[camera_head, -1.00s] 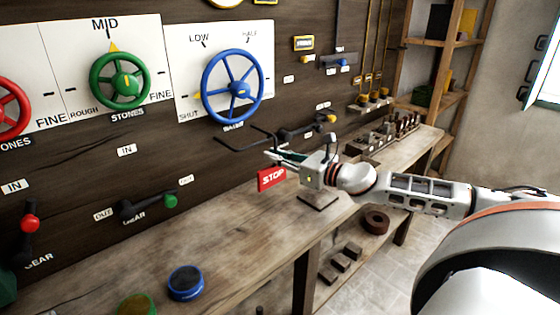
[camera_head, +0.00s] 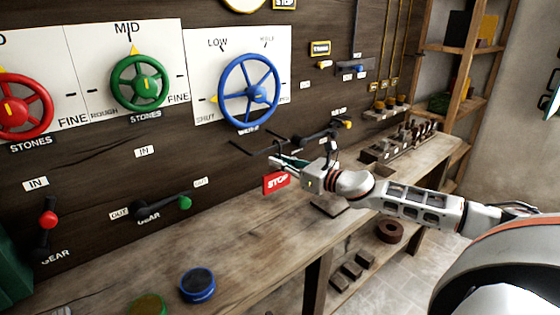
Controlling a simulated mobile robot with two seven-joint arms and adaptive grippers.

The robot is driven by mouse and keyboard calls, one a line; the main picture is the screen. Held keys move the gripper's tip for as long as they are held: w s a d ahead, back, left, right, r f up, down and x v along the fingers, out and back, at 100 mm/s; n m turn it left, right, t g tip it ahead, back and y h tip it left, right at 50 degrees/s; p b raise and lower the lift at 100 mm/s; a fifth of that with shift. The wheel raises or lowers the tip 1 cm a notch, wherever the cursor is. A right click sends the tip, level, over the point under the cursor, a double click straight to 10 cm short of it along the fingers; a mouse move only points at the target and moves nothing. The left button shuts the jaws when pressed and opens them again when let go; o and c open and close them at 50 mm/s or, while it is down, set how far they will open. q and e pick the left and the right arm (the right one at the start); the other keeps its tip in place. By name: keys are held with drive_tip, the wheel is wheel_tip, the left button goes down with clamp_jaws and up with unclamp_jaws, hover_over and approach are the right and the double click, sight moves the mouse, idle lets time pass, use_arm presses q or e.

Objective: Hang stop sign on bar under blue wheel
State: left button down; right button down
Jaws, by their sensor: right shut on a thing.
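The red stop sign (camera_head: 276,183) with white letters hangs at the tips of my right gripper (camera_head: 284,164), which is shut on it above the bench. The blue wheel (camera_head: 249,90) is on a white panel on the dark wall. Under it the dark bar (camera_head: 258,147) sticks out from the wall, just up and left of the gripper. The sign is below the bar; I cannot tell whether its top touches the bar, as the gripper hides that part. My left gripper does not show.
A wooden bench (camera_head: 225,232) runs along the wall, with a blue-rimmed round tin (camera_head: 197,285) in front. A lever with a yellow end (camera_head: 322,132) is right of the bar. A green wheel (camera_head: 139,82) and a red wheel (camera_head: 22,106) are left.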

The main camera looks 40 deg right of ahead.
drive_tip(key=shift+f, duration=0.1)
idle(0.3)
drive_tip(key=c, duration=2)
unclamp_jaws()
drive_tip(key=shift+v, duration=6.05)
